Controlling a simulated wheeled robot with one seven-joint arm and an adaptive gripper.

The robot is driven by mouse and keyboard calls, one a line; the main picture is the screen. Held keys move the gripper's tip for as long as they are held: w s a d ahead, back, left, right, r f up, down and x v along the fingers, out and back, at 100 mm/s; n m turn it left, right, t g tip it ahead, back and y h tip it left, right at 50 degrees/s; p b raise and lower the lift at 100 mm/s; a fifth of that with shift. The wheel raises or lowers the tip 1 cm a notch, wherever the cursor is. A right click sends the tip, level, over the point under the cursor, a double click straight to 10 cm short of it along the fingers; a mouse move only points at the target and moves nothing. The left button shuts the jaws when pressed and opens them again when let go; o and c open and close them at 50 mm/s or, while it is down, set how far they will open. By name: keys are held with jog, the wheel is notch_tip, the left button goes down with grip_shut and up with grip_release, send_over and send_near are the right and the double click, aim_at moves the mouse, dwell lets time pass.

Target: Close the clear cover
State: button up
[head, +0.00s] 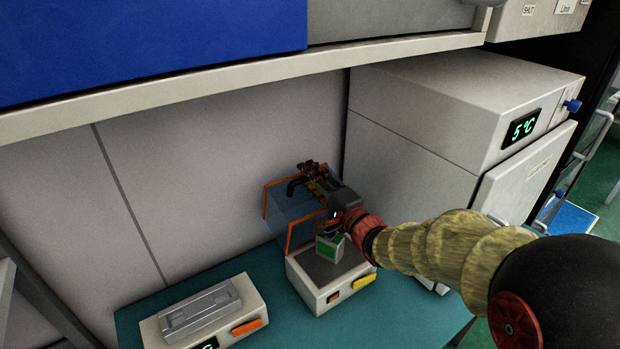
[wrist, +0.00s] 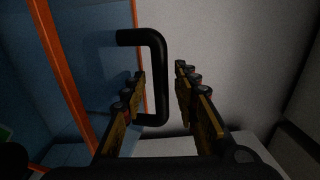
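The clear cover (head: 288,210) is a bluish see-through box with orange edges, tilted up at the back of a small white device (head: 318,297). In the wrist view the cover (wrist: 95,60) fills the left side, with its black handle (wrist: 157,60) standing out from it. The handle also shows in the head view (head: 293,186). My gripper (head: 312,170) is at the handle. In the wrist view my gripper (wrist: 160,72) is open, one finger on each side of the handle's bar. Whether either finger touches it, I cannot tell.
A green-faced block (head: 330,246) sits on the device's dark top, below my wrist. An orange and a yellow button (head: 364,282) are on its front. Another white device (head: 205,312) stands at left. A large white cabinet (head: 440,120) is at right, a shelf (head: 240,80) above.

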jog(key=shift+c, duration=1.2)
grip_shut()
